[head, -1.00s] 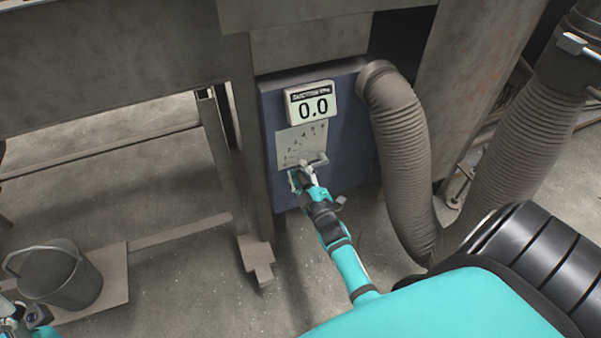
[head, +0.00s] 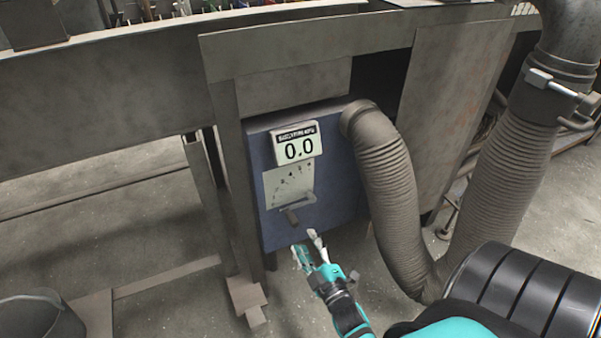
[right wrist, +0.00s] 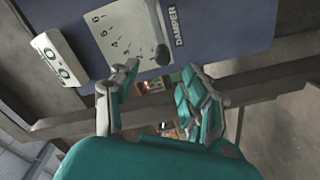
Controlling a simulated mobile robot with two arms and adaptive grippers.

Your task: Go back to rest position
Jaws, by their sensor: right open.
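My right gripper (head: 308,248) is open and empty in the head view, just below and in front of the blue control box (head: 345,190). It also shows in the right wrist view (right wrist: 155,80) with its two fingers apart. The box carries a display reading 0.0 (head: 297,147) and a pale scale plate (head: 285,182). A small lever (head: 292,217) sits below the scale; in the right wrist view the lever (right wrist: 161,52) stands beside the DAMPER label, clear of the fingers. My left gripper is not in view.
A ribbed grey hose (head: 392,190) runs down from the box's right side, and a thicker ribbed duct (head: 500,180) stands farther right. A metal table frame (head: 110,85) spans above. A bucket (head: 38,318) stands at lower left. The floor (head: 200,310) is open in front.

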